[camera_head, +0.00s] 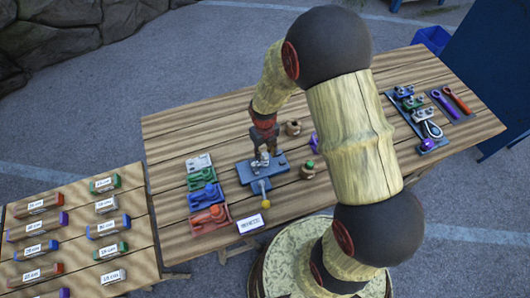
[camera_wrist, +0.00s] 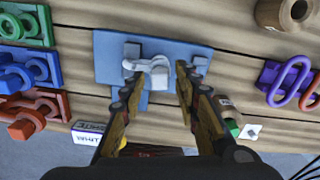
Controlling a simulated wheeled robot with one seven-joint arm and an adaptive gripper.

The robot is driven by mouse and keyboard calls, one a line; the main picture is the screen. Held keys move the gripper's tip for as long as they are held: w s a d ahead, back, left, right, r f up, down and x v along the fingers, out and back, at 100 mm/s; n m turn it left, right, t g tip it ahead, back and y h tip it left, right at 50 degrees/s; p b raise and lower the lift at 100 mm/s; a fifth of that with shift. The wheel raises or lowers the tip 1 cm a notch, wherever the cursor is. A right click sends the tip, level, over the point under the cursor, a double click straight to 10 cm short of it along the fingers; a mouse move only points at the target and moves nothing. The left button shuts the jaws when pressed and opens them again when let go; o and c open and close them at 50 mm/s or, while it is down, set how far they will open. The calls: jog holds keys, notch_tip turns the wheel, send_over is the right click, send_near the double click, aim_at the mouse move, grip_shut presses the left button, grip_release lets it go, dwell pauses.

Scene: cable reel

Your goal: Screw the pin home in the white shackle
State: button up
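The white shackle (camera_wrist: 158,70) is on a blue fixture plate (camera_wrist: 106,52) in the wrist view. In the head view the plate (camera_head: 246,176) lies near the table's front, and the shackle is small and partly covered by my gripper (camera_head: 263,146). In the wrist view my gripper (camera_wrist: 158,72) is above the plate, with a wide gap between its fingertips. The left fingertip is close to the shackle's lower left and the right one is beside its right end. I cannot tell whether either touches. The pin is not clearly distinguishable.
Green (camera_wrist: 28,25), blue (camera_wrist: 30,70) and red (camera_wrist: 30,118) shackle pieces sit left of the plate. A purple piece (camera_wrist: 292,80) and wooden cup (camera_wrist: 290,12) are right. Tools (camera_head: 458,98) lie far right.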

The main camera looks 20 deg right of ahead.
dwell(0.4)
jog(key=shift+r+p, duration=1.45)
jog(key=shift+r, duration=0.85)
